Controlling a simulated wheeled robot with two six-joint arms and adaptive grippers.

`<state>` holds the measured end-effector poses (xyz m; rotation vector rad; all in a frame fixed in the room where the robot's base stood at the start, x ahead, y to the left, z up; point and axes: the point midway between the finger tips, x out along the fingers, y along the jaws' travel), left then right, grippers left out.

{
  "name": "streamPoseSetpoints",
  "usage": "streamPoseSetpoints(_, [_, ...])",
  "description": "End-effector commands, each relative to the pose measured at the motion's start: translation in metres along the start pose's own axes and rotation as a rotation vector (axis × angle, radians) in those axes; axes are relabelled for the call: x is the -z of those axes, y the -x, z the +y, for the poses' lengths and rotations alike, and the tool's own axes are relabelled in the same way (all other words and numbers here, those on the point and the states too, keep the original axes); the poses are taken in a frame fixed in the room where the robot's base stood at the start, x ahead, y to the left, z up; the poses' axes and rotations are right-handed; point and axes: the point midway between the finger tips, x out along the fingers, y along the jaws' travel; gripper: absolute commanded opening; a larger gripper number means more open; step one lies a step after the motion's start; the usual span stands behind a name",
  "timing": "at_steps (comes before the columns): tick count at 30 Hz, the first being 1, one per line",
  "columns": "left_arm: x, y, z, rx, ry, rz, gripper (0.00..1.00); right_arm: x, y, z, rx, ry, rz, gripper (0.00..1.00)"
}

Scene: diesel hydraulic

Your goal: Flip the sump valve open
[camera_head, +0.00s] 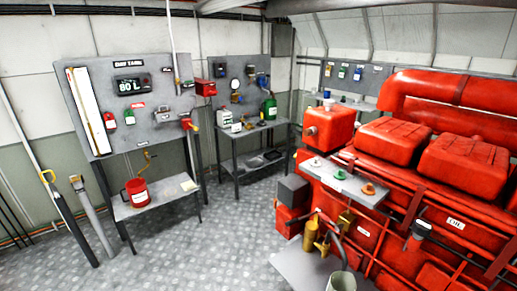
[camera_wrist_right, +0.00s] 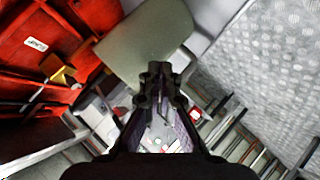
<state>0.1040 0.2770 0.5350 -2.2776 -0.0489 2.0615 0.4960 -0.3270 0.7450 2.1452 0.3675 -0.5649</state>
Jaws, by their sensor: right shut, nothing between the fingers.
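A small yellow fitting that looks like the sump valve (camera_head: 346,218) sits low on the side of the red engine (camera_head: 455,225). A yellow lever-like part (camera_wrist_right: 62,75) shows at the left of the right wrist view, on red metal near a white label (camera_wrist_right: 36,45). I cannot read that label or tell the lever's position clearly. My right gripper (camera_wrist_right: 160,72) is shut and empty, pointing at the middle of the wrist view, apart from the yellow part. No gripper shows in the head view. My left gripper is not in view.
A brass pump (camera_head: 312,234) and a grey-green container (camera_head: 340,282) stand at the engine's front. A grey-green surface (camera_wrist_right: 145,40) lies beyond my right fingertips. A grey shelf (camera_head: 345,180) juts from the engine. Workbenches stand behind. The chequered floor (camera_head: 200,250) at left is clear.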

Motion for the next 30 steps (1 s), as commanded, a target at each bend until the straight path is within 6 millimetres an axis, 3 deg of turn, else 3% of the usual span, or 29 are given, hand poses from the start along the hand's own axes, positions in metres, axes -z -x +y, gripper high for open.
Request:
streamPoseSetpoints(1, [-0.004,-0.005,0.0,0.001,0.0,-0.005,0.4,-0.028,0.007,-0.035,0.026,-0.087,-0.074,0.0])
streamPoseSetpoints(3, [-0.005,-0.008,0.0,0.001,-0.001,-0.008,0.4,-0.065,0.024,-0.082,0.062,-0.22,-0.194,0.0])
streamPoseSetpoints(6, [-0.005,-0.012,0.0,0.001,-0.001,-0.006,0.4,-0.111,0.057,-0.152,0.12,-0.39,-0.369,0.0])
streamPoseSetpoints(9, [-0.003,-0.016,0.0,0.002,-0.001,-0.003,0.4,-0.146,0.099,-0.221,0.185,-0.542,-0.541,0.0])
streamPoseSetpoints(12, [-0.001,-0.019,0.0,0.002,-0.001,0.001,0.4,-0.168,0.142,-0.281,0.246,-0.668,-0.692,0.0])
streamPoseSetpoints(15, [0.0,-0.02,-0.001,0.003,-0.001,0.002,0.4,-0.179,0.179,-0.325,0.295,-0.759,-0.806,0.0])
streamPoseSetpoints(18, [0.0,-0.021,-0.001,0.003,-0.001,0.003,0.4,-0.183,0.202,-0.35,0.325,-0.814,-0.875,0.0])
streamPoseSetpoints(21, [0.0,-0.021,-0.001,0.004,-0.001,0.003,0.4,-0.184,0.212,-0.36,0.337,-0.837,-0.902,0.0])
streamPoseSetpoints(30, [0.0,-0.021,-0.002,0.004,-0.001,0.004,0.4,-0.184,0.213,-0.36,0.337,-0.839,-0.904,0.0])
